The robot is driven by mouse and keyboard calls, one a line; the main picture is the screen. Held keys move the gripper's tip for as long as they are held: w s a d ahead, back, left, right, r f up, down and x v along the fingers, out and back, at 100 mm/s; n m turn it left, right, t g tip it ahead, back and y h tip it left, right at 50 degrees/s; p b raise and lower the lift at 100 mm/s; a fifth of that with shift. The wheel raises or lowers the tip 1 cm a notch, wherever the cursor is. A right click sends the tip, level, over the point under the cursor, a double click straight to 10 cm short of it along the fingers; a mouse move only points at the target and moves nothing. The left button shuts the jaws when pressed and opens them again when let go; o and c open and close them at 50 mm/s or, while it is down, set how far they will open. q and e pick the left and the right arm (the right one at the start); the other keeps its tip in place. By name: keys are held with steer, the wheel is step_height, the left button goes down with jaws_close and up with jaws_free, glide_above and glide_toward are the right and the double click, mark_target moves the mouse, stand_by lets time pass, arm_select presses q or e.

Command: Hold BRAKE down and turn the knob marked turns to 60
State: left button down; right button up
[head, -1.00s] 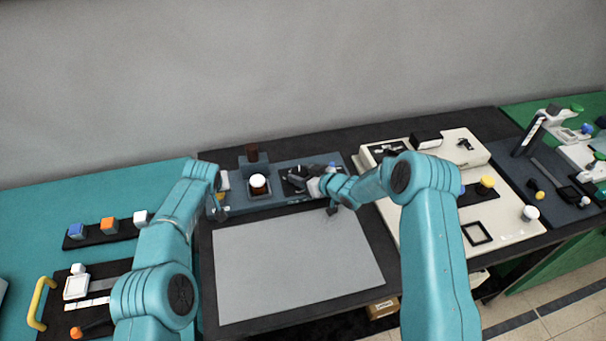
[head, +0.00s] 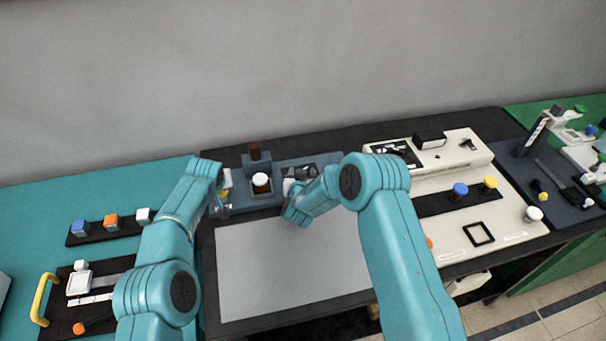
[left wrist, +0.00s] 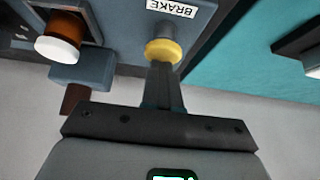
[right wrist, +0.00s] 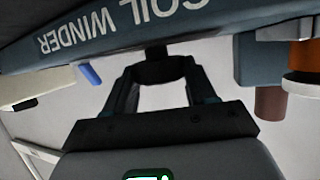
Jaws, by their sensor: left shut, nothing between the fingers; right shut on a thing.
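The coil winder (head: 235,203) is a blue-grey machine at the back of the table. In the left wrist view, my left gripper (left wrist: 163,72) is shut and empty. Its fingertips are at the yellow button (left wrist: 164,52) beside the BRAKE label (left wrist: 173,7) and seem to touch it; how far down it is, I cannot tell. In the right wrist view, my right gripper (right wrist: 155,72) is shut on a dark knob (right wrist: 153,68) on the face lettered COIL WINDER (right wrist: 120,25). The knob's marking and setting are not readable. My right arm partly hides the winder in the head view.
A white-capped brown spool (head: 261,183) and a brown handle (head: 255,152) are between my grippers. A grey mat (head: 290,270) lies clear in front. A cream machine (head: 450,225) stands to the right.

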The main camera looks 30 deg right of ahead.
arm_select(q)
steer(key=shift+f, duration=0.15)
arm_select(e)
steer(key=shift+w+r+m+h, duration=0.15)
steer(key=shift+r+m+h, duration=0.1)
steer(key=shift+m+h, duration=0.3)
steer(key=shift+g+h, duration=0.25)
steer(key=shift+g, duration=0.15)
steer(key=o, duration=1)
steer(key=shift+o, duration=0.2)
steer(key=shift+f, duration=0.15)
steer(key=v, duration=1.2)
arm_select(q)
step_height(320, 180, up, 8)
